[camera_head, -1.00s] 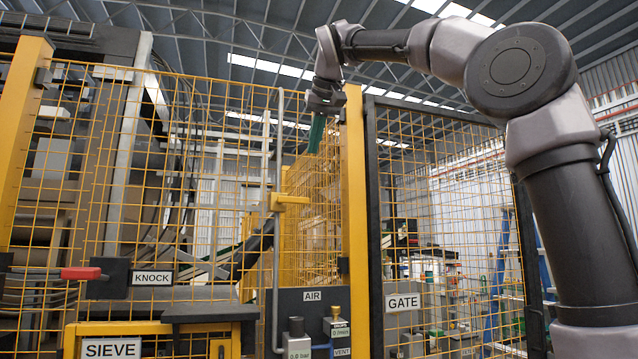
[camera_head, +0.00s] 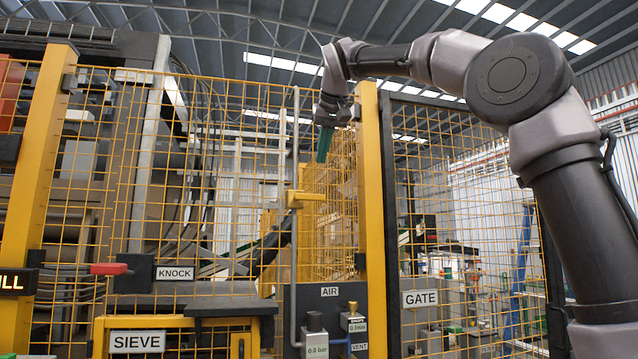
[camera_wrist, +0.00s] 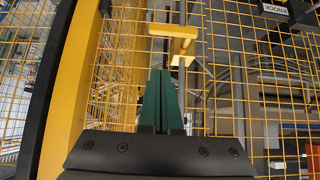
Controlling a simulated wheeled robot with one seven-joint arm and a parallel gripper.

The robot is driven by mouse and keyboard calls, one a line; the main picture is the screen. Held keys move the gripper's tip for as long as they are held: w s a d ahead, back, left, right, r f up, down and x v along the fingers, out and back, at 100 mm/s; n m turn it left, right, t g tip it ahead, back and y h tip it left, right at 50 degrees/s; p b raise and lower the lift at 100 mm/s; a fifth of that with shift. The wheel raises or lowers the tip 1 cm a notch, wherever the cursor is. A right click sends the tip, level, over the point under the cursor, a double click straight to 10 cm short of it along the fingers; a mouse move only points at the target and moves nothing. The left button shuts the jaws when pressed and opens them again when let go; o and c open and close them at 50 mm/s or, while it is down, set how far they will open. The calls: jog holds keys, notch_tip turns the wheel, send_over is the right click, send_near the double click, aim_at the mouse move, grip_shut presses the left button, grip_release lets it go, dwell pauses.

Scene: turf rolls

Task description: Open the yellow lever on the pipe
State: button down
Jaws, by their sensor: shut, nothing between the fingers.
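The yellow lever (camera_head: 305,198) sits on a thin grey vertical pipe (camera_head: 295,250) in front of the yellow mesh fence. It sticks out to the right, level, across the pipe. My gripper (camera_head: 322,158), with green fingers, points down above and slightly right of the lever in the head view, apart from it. In the wrist view the green fingers of my gripper (camera_wrist: 161,75) lie together, shut and empty. The yellow lever (camera_wrist: 178,32) shows just beyond their tips there, with the pipe (camera_wrist: 184,80) partly behind the fingers.
A yellow post (camera_head: 372,220) stands close right of my gripper. The mesh gate with its GATE sign (camera_head: 420,298) is further right. Below are an AIR panel (camera_head: 330,325) with gauges and a SIEVE box (camera_head: 136,341). A red handle (camera_head: 108,268) is at left.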

aim_at(309, 198)
notch_tip(309, 198, down, 7)
jog(key=w, duration=0.3)
jog(key=shift+a, duration=0.45)
